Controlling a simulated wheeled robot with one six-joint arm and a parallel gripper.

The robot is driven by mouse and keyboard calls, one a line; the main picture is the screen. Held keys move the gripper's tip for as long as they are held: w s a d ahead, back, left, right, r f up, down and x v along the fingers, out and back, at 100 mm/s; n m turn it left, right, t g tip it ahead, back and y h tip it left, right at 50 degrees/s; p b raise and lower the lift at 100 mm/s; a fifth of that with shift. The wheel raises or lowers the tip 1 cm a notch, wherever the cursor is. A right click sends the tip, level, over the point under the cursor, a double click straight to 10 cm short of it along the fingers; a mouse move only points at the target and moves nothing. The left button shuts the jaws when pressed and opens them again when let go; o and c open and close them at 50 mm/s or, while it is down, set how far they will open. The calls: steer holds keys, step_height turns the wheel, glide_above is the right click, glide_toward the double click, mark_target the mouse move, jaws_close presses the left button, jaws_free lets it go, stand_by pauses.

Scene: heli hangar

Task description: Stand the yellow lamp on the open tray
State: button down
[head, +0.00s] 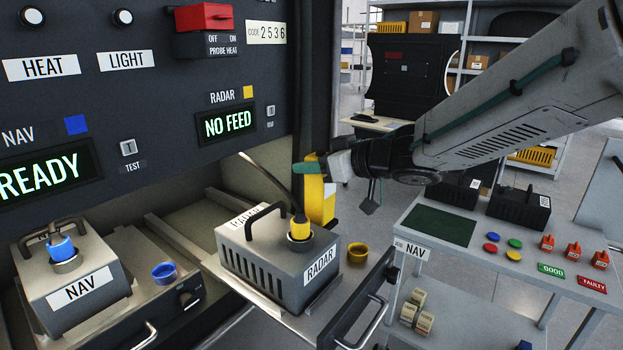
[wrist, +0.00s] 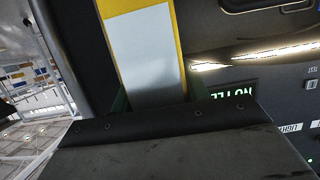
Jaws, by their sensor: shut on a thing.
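The yellow lamp (head: 326,203) is upright in my gripper (head: 322,168), at the back right of the RADAR box. In the wrist view the lamp (wrist: 143,45) shows as a yellow body with a pale grey panel between my green fingers. My gripper is shut on its upper part. The lamp's foot is hidden behind the RADAR box, so I cannot tell whether it touches anything. The pulled-out tray (head: 336,312) under the radar carries the grey RADAR box (head: 262,265). A yellow plug (head: 300,227) with a black cable sits on the box's top, in front of the lamp.
A yellow ring (head: 357,253) is right of the RADAR box. At left, the NAV box (head: 75,275) and a blue ring (head: 164,272) are on another pulled-out tray. A grey cart (head: 455,262) with a green mat, buttons and tags stands right. The panel above reads NO FEED (head: 227,124).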

mark_target(312, 180)
steer(key=shift+w+a+f, duration=0.15)
steer(key=shift+a+f, duration=0.05)
steer(key=shift+f, duration=0.7)
steer(key=shift+w+a+f, duration=0.15)
steer(key=shift+a+f, duration=0.05)
steer(key=shift+f, duration=0.75)
steer(key=c, duration=0.7)
jaws_free()
steer(key=shift+f, duration=0.1)
